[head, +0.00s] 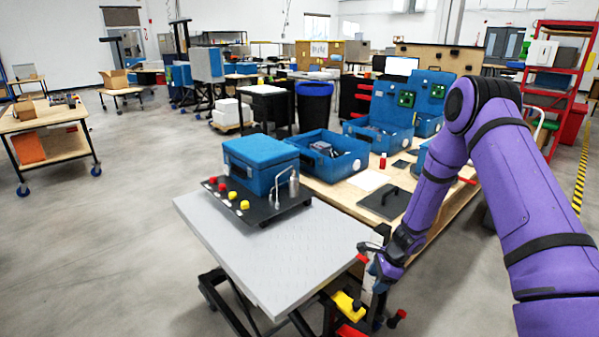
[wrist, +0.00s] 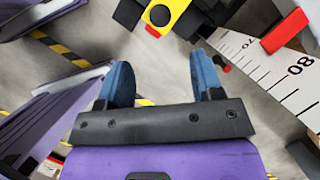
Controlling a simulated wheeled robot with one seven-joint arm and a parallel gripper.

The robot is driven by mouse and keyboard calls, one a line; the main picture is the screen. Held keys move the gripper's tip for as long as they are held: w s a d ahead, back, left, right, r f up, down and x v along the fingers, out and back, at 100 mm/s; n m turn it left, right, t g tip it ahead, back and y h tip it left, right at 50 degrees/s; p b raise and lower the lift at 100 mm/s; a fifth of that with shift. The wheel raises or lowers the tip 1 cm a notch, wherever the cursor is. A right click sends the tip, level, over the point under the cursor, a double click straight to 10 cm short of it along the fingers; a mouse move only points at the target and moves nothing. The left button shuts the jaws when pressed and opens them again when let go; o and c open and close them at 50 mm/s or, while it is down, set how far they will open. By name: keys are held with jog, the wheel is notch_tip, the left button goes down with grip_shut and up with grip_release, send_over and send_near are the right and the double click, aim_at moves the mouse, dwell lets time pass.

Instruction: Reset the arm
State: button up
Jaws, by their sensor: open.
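My purple arm reaches down from the right in the head view. My gripper (head: 379,274) hangs low beside the right corner of the grey lift table. In the wrist view my gripper (wrist: 166,84) shows two blue fingers spread apart with grey floor between them, and nothing is held. A white graduated scale (wrist: 270,70) with black numbers lies to the right of the fingers in the wrist view. A yellow and red part (wrist: 160,14) shows beyond the fingertips.
The grey lift table (head: 275,260) carries a blue case (head: 262,165) on a black panel (head: 257,208) with red and yellow knobs. A wooden bench (head: 340,190) with open blue cases (head: 330,155) stands behind. Yellow and red parts (head: 347,306) crowd near my gripper.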

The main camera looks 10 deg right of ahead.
jog(key=s+a+r+n+t, duration=0.1)
jog(key=s+r+n, duration=0.15)
jog(key=r, duration=0.85)
jog(key=s+a+r+n, duration=0.15)
jog(key=r+n, duration=0.25)
jog(key=r, duration=0.7)
jog(key=s+a+r+n+t, duration=0.1)
jog(key=s+r+n, duration=0.15)
jog(key=r, duration=0.85)
jog(key=s+r+n+h, duration=0.2)
jog(key=s+r+n, duration=0.4)
jog(key=s+r, duration=0.7)
jog(key=s+d+r+n+t+h, duration=0.1)
jog(key=s+r+n, duration=0.1)
jog(key=s, duration=0.5)
jog(key=s+d+r+n+t+h, duration=0.1)
jog(key=s+d+r+n, duration=0.1)
jog(key=s, duration=0.5)
jog(key=shift+h, duration=0.3)
